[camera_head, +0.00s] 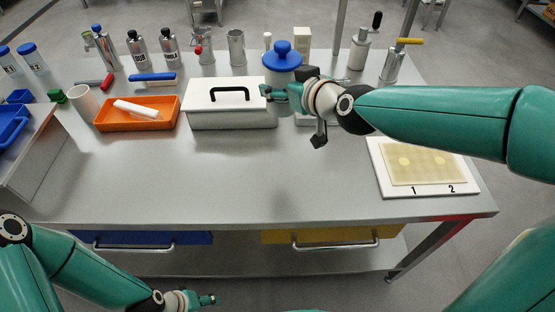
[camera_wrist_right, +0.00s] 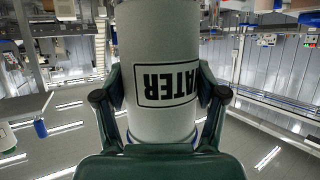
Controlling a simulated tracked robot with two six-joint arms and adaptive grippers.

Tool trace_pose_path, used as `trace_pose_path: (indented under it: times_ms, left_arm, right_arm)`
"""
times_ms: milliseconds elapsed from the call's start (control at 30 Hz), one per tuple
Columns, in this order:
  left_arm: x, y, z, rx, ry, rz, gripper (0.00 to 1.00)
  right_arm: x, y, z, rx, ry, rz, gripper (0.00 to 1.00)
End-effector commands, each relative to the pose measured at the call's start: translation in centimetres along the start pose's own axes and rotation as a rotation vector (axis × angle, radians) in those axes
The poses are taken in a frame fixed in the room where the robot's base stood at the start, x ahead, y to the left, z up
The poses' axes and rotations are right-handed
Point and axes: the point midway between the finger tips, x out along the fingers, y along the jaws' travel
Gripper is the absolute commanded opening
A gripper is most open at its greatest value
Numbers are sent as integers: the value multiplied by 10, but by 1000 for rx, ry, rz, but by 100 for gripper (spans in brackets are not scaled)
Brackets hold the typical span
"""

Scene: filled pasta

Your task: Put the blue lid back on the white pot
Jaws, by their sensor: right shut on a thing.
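The white pot (camera_head: 279,77) stands at the back middle of the table, behind the white box. The blue lid (camera_head: 282,60), with a round knob, sits on top of it; I cannot tell whether it is fully seated. My right gripper (camera_head: 272,92) is shut on the pot's body. In the right wrist view the white pot (camera_wrist_right: 152,45) fills the middle between both fingers, its "WATER" label upside down and partly hidden. A thin blue edge shows at its lower end there. My left gripper (camera_head: 204,300) is low at the front, below the table edge, away from the pot.
A white box with a black handle (camera_head: 230,112) stands just left of the pot. An orange tray (camera_head: 137,122) holds a white roll. Bottles and metal containers line the back. A numbered board (camera_head: 430,168) lies at right. The table's front middle is clear.

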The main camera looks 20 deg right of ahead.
Motion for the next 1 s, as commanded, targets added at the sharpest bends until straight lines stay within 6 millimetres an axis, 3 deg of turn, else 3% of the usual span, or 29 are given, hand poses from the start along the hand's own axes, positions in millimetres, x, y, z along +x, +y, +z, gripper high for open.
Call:
trace_pose_path:
  times_ms: [300,600,733,1000]
  left_arm:
    - [45,-16,0,0,-1,0,60]
    - [58,-21,0,0,0,0,60]
    - [59,-21,0,0,0,0,60]
    - [59,-21,0,0,0,0,60]
  right_arm:
    - [28,0,68,0,-3,0,8]
    - [54,0,128,1,-2,1,8]
    - [59,0,140,1,0,1,8]
    - [60,0,142,1,2,1,8]
